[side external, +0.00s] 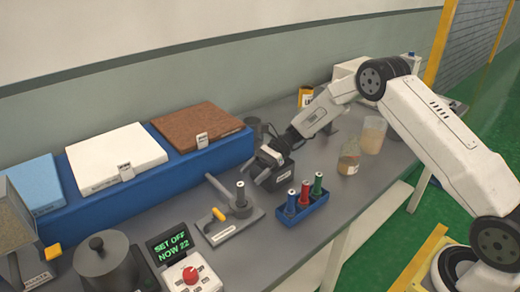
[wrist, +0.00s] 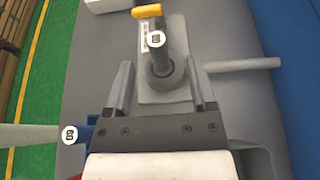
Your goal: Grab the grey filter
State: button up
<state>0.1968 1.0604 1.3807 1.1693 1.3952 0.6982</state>
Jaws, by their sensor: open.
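The grey filter (side external: 241,193) is a dark grey upright cylinder with a white top, standing in a grey fixture (side external: 223,232). In the wrist view the grey filter (wrist: 156,52) rises from a round socket in the fixture (wrist: 176,92). My gripper (side external: 262,172) is open and empty, beside the filter on its right in the side view. In the wrist view my gripper (wrist: 159,75) has one finger on each side of the filter's base, with gaps between. I cannot tell whether the fingers are level with it.
A blue rack (side external: 313,208) beside the fixture holds a blue, a red (side external: 304,191) and a green (side external: 318,184) filter. A blue bench (side external: 205,165) with coloured slabs stands behind. A control box with a red knob (side external: 190,275) is at front left. Jars (side external: 350,155) stand at right.

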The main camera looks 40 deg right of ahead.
aim_at(240, 188)
jog(key=shift+x, duration=2.8)
jog(key=shift+s+f, duration=0.15)
grip_shut()
